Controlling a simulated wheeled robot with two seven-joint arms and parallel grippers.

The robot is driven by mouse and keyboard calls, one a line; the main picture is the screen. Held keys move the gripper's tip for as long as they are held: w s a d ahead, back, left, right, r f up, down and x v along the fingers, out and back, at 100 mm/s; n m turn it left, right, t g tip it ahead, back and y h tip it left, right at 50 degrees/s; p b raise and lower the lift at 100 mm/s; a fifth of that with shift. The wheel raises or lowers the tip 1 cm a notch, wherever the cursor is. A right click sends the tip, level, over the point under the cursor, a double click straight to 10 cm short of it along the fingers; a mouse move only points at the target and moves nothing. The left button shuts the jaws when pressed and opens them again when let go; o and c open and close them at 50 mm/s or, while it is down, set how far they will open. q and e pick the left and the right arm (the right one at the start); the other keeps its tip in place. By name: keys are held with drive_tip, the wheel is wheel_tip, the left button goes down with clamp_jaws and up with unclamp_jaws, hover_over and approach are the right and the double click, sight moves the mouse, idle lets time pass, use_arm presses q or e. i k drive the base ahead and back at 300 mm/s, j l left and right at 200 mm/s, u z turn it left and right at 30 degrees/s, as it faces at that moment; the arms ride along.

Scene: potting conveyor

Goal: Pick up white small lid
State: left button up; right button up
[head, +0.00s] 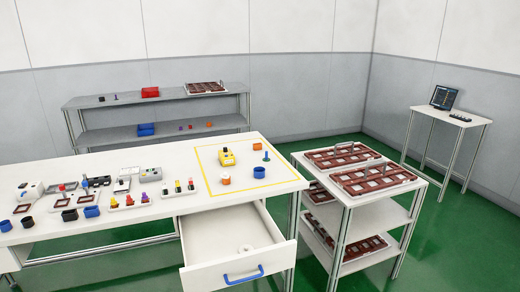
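A small white round thing (245,249) lies inside the open drawer (205,274) under the white table. It could be the small white lid, but it is too small and pale against the drawer floor to be sure. The drawer is pulled out toward me and has a blue handle (243,276) on its front. Neither of my grippers is in the head view.
The white table (130,160) holds several small parts, a yellow device (227,157) and an orange cup (225,180) inside a yellow outline. A white shelf cart (345,200) with brown trays stands right. Green floor (462,230) is clear at right.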

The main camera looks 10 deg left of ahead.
sight(225, 177)
drive_tip(key=i+j+z, duration=0.1)
drive_tip(key=j, duration=0.25)
drive_tip(key=i+j+z, duration=0.1)
drive_tip(key=i+j, duration=0.15)
drive_tip(key=i+j+z, duration=0.1)
drive_tip(key=j, duration=0.4)
drive_tip(key=i+j+z, duration=0.15)
drive_tip(key=j, duration=0.25)
drive_tip(key=i+j+z, duration=0.1)
drive_tip(key=j, duration=0.3)
drive_tip(key=i+j+z, duration=0.1)
drive_tip(key=i+j, duration=0.15)
drive_tip(key=j, duration=0.2)
